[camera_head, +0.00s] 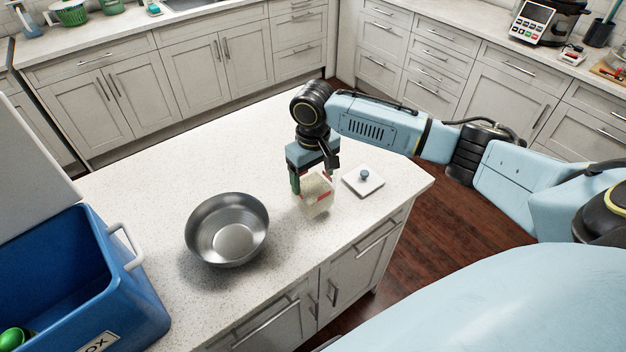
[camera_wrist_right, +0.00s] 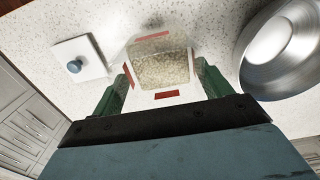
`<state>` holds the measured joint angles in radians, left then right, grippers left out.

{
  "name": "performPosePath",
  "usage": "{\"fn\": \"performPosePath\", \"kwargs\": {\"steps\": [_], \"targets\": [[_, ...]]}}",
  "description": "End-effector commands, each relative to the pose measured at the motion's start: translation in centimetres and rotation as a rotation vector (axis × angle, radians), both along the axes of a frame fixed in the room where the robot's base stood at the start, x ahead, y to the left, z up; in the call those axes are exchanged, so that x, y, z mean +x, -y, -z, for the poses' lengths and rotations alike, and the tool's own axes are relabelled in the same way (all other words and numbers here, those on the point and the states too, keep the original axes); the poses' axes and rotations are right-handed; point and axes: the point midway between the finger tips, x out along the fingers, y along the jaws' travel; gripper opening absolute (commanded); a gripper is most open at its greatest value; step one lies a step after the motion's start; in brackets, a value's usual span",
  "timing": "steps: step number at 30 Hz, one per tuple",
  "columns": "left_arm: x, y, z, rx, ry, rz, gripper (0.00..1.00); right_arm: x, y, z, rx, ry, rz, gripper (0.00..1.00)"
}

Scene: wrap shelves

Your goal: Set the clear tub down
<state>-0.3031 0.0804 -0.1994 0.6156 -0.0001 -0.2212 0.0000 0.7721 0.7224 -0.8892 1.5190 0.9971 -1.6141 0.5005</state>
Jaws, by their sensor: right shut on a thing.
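The clear tub (camera_head: 314,197) holds a pale, grainy filling and has red marks on its sides. My right gripper (camera_head: 313,182) is shut on it from above, over the island counter near its front edge. In the right wrist view the tub (camera_wrist_right: 162,68) sits between the two green fingers of my right gripper (camera_wrist_right: 165,88), open side up. I cannot tell whether its base touches the counter. A white square lid with a blue knob (camera_head: 363,181) lies on the counter just right of the tub; the lid (camera_wrist_right: 82,58) also shows in the right wrist view. My left gripper is not in view.
A steel bowl (camera_head: 227,230) stands on the island counter (camera_head: 150,205) left of the tub; it also shows in the right wrist view (camera_wrist_right: 285,48). A blue cool box (camera_head: 118,290) with a white handle, holding something green, is at the lower left.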

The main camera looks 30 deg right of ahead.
Motion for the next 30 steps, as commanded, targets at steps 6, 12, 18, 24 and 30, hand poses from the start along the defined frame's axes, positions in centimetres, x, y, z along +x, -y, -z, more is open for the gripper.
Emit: {"fn": "performPosePath", "kwargs": {"steps": [6,12,18,24,30], "targets": [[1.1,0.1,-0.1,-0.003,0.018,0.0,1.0,0.1,0.0,1.9,0.0,0.003,0.0,0.18],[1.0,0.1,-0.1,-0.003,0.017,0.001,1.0,0.1,0.0,1.9,0.0,0.002,0.0,0.18],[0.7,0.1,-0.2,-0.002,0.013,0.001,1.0,0.0,0.0,2.3,0.0,0.0,0.0,0.89],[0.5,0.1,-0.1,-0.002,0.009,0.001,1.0,0.0,0.0,2.3,0.0,0.0,0.0,0.99],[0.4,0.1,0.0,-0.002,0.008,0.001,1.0,0.0,0.0,2.0,-0.001,0.001,0.0,0.99]]}}
